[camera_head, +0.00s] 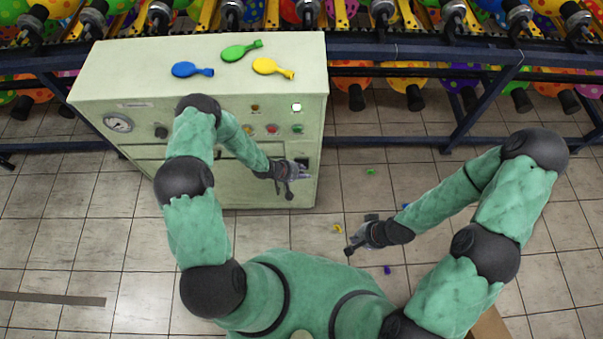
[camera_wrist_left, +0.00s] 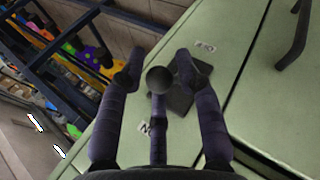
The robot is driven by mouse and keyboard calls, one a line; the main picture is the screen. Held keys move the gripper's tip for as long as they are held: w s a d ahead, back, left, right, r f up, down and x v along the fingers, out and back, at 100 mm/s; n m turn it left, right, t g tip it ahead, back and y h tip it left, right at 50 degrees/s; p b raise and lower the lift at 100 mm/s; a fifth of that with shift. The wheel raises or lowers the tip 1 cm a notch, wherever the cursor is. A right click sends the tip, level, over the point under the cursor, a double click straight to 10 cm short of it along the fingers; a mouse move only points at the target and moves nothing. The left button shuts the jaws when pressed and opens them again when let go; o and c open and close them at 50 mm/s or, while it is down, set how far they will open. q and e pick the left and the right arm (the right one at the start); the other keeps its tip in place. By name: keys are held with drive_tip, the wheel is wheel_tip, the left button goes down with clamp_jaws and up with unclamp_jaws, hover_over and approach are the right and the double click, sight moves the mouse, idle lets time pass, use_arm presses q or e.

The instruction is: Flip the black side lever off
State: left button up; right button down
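The black side lever's dark plate (camera_wrist_left: 186,92) is on the green machine's panel in the left wrist view, between a label reading OFF (camera_wrist_left: 205,46) and a partly hidden label ending in N (camera_wrist_left: 145,128). A round dark knob (camera_wrist_left: 159,80) shows in front of the plate. My left gripper (camera_wrist_left: 157,72) has its fingers spread on both sides of the knob; I cannot tell whether they touch it. In the head view my left gripper (camera_head: 292,178) is at the machine's right front, by the lever. My right gripper (camera_head: 360,237) hangs open and empty over the floor.
A rack (camera_head: 420,50) of colourful balloons stands behind. Small bits lie on the tiled floor (camera_head: 350,185), which is otherwise mostly clear right of the machine.

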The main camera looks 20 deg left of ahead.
use_arm(q)
clamp_jaws()
drive_tip(key=shift+s+f, duration=0.1)
drive_tip(key=b, duration=0.1)
drive_tip(key=f+t+b, duration=0.1)
drive_tip(key=shift+s+d+f+m+t+y+b, duration=0.15)
drive_tip(key=shift+s+f+m+t+y+b, duration=0.15)
drive_tip(key=shift+s+b, duration=0.1)
wheel_tip(320, 180, down, 7)
drive_tip(key=m+t+b, duration=0.4)
drive_tip(key=t+b, duration=0.6)
drive_tip(key=b, duration=0.8)
drive_tip(key=shift+w+m+b, duration=0.3)
drive_tip(key=shift+m+b, duration=0.1)
